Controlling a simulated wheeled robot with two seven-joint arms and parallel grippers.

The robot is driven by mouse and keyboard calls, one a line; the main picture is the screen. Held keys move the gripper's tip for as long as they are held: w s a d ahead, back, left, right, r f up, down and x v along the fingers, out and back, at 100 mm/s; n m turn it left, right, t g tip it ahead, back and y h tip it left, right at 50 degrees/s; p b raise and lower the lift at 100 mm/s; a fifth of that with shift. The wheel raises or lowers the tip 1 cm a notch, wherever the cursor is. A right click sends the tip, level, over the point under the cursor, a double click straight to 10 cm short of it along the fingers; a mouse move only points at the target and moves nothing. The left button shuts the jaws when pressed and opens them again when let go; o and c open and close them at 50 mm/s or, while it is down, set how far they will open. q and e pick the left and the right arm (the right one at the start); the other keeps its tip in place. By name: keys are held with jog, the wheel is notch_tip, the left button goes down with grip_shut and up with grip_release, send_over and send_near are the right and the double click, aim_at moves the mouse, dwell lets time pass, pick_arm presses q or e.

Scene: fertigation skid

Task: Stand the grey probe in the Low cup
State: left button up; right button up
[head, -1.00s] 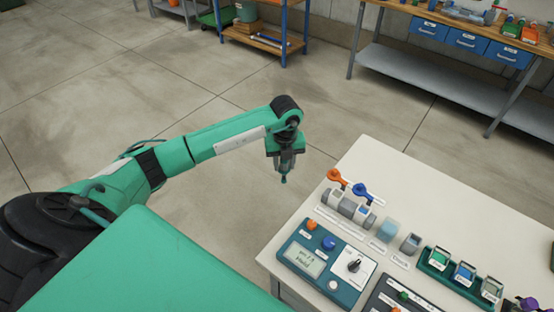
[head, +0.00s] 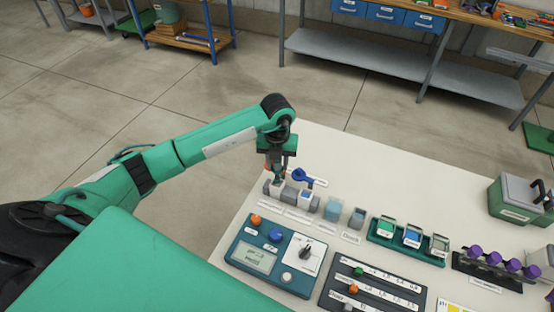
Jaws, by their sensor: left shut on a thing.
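My left gripper (head: 278,167) points down over the left end of the row of holders on the bench. It is shut on a small, dark grey thing that looks like the grey probe, mostly hidden between the fingers. I cannot tell whether its tip touches the holder below. A blue-headed probe (head: 301,175) stands just right of the gripper; an orange head is mostly hidden behind the fingers. A pale blue cup (head: 334,208) and a grey cup (head: 358,217) continue the row. The labels are too small to show which is the Low cup. My right gripper is not in view.
A meter box (head: 250,258) with knobs and a dark switch panel (head: 385,290) lie in front of the row. A green tray (head: 373,238) with three small containers, a purple-capped vial rack (head: 480,272) and a green case (head: 515,205) stand right. Bare bench lies behind.

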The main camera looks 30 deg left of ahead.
aim_at(277, 181)
pick_arm(q)
notch_tip(277, 181, down, 3)
jog(key=shift+f+b, duration=0.1)
jog(key=shift+b, duration=0.9)
jog(key=shift+f+b, duration=1.25)
jog(key=shift+f, duration=0.35)
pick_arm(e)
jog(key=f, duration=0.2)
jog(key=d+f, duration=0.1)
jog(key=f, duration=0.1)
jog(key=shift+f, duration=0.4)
pick_arm(q)
jog(key=o, duration=1.1)
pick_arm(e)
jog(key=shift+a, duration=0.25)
pick_arm(q)
jog(key=shift+r+p, duration=2.15)
jog(key=shift+r, duration=1.4)
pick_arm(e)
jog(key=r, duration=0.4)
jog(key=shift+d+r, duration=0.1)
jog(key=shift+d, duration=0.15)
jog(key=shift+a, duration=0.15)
